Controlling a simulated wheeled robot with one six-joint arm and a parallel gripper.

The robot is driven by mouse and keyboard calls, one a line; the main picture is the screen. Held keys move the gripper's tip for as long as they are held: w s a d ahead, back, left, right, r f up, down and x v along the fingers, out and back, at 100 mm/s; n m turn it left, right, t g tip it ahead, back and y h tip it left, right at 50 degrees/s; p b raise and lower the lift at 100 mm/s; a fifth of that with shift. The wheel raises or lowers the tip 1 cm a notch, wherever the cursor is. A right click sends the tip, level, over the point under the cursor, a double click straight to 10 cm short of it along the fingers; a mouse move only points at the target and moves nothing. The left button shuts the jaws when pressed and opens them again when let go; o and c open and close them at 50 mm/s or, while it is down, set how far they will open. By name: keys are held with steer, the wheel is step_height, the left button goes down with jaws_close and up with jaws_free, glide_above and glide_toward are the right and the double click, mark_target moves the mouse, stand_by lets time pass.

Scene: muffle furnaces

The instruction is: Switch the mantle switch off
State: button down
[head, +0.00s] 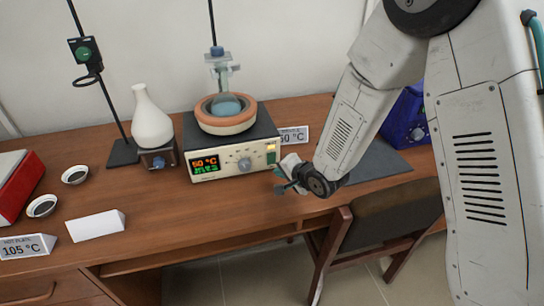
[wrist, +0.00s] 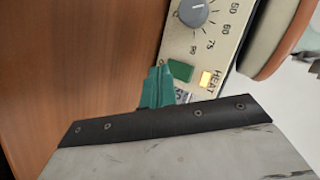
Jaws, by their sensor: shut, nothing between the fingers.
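The heating mantle's control box (head: 205,173) stands on the desk, with a lit display, a round knob (wrist: 192,12) and an orange-brown mantle bowl (head: 226,121) on top. The mantle switch (wrist: 180,70) is a green rocker on the box's front panel; in the head view it is at the panel's right end (head: 271,158). Beside it the HEAT lamp (wrist: 211,80) glows amber. My gripper (wrist: 157,85) is shut and empty, its teal fingertips close beside the switch. I cannot tell whether they touch. In the head view my gripper (head: 281,181) is at the panel's lower right.
A round flask (head: 227,104) sits in the bowl, clamped to a stand. A white sign (head: 293,134) stands behind the box. A white conical flask (head: 151,118) is to the left. A blue device (head: 404,117) is partly behind my arm. A chair (head: 390,200) stands in front.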

mark_target(270, 160)
steer(key=shift+w+a+r, duration=0.1)
steer(key=shift+w+a, duration=0.1)
steer(key=shift+w, duration=0.4)
steer(key=shift+w+a+r, duration=0.1)
steer(key=shift+w+a, duration=0.05)
steer(key=shift+w, duration=0.5)
steer(key=shift+w+a+r, duration=0.1)
steer(key=shift+w+a, duration=0.1)
steer(key=shift+w, duration=0.4)
steer(key=shift+w, duration=0.1)
stand_by(0.5)
steer(key=shift+w+a, duration=0.1)
steer(key=shift+w, duration=0.2)
steer(key=shift+w+a, duration=0.1)
steer(key=shift+w, duration=0.2)
stand_by(0.5)
stand_by(0.4)
steer(key=shift+s+d, duration=0.2)
steer(key=shift+s, duration=0.55)
steer(key=shift+s+d+f, duration=0.1)
steer(key=shift+s+d, duration=0.15)
steer(key=shift+s, duration=0.55)
steer(key=shift+s+d+f, duration=0.15)
steer(key=shift+s+d, duration=0.05)
steer(key=shift+s, duration=0.6)
steer(key=shift+s+d+f, duration=0.1)
steer(key=shift+s+d, duration=0.15)
steer(key=shift+s, duration=0.55)
